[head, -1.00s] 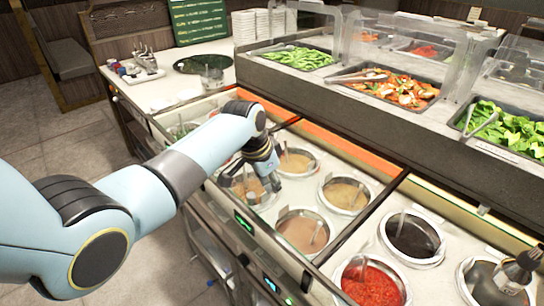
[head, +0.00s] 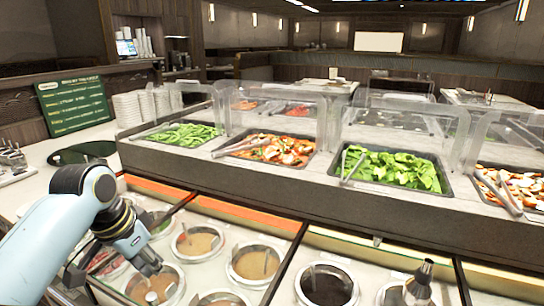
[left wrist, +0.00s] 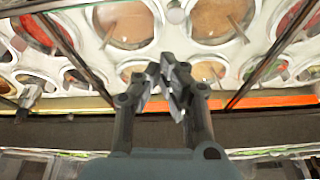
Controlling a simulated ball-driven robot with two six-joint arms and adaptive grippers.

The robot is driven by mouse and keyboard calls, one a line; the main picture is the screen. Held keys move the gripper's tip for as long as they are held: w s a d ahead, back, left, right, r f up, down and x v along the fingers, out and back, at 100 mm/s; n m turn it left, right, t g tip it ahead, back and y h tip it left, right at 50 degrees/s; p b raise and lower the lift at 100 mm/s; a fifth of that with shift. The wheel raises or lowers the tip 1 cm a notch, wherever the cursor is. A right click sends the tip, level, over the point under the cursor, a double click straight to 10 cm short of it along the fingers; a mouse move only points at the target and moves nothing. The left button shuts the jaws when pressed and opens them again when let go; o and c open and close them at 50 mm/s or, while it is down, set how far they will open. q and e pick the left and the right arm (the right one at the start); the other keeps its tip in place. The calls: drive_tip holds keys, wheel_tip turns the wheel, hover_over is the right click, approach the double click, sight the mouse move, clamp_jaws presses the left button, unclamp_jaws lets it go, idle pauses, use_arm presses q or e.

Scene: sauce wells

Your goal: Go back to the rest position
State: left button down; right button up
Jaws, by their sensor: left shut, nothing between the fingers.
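My left arm comes in from the left in the head view. Its gripper (head: 150,264) is above the sauce wells at the lower left. In the left wrist view the fingers of the left gripper (left wrist: 170,75) are together, with nothing held between them. Round sauce wells lie around and behind it, among them a tan well (head: 253,263) and a dark well (head: 327,287). Part of the well under the gripper is hidden by it. My right gripper is not in view.
A raised counter with clear guards holds trays of green beans (head: 186,135), orange food (head: 272,150) and leafy greens (head: 395,171). A grey conical thing with a dark tip (head: 418,283) stands among the wells. A green menu board (head: 74,104) and stacked white dishes (head: 127,109) are at the left.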

use_arm(q)
drive_tip(key=s+r+n+y, duration=0.1)
drive_tip(key=s+r+n, duration=0.1)
drive_tip(key=s, duration=1.1)
drive_tip(key=s+r+n+y, duration=0.1)
drive_tip(key=s+n, duration=0.1)
drive_tip(key=s, duration=1.1)
wheel_tip(320, 180, down, 35)
drive_tip(key=s+a+g+b, duration=0.1)
drive_tip(key=s+a+b, duration=0.15)
drive_tip(key=b, duration=0.75)
drive_tip(key=s+f+b, duration=0.4)
drive_tip(key=s+f, duration=0.5)
drive_tip(key=f, duration=0.3)
drive_tip(key=s+a+f+g+b, duration=0.1)
drive_tip(key=s+f+b, duration=0.2)
drive_tip(key=s+f, duration=0.6)
wheel_tip(320, 180, down, 4)
drive_tip(key=shift+r+n+g+b, duration=0.1)
drive_tip(key=shift+n+g+b, duration=0.2)
drive_tip(key=shift+b, duration=0.1)
drive_tip(key=shift+a, duration=0.1)
